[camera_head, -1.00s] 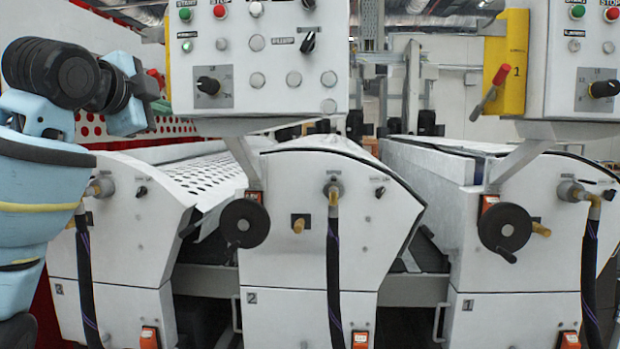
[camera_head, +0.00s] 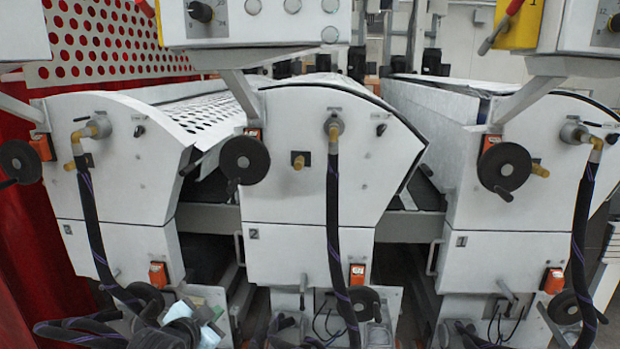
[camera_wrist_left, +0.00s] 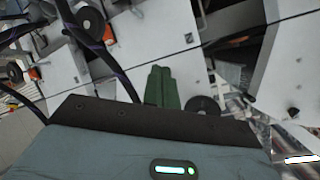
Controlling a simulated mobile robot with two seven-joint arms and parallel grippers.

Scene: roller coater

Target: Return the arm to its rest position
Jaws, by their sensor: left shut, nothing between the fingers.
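My left gripper shows in the left wrist view (camera_wrist_left: 162,70). Its two green fingers are pressed together with nothing between them, in front of the white machine housings. In the head view, small pale blue parts that look like my left arm (camera_head: 208,336) show low at the bottom left, in front of the lower part of the machine. My right gripper is not seen in either view.
White coater units stand in a row: the left unit (camera_head: 110,205), middle unit (camera_head: 290,205) and right unit (camera_head: 520,210). Black handwheels (camera_head: 244,160) and hanging black hoses (camera_head: 335,240) stick out in front. A control panel (camera_head: 255,22) overhangs above.

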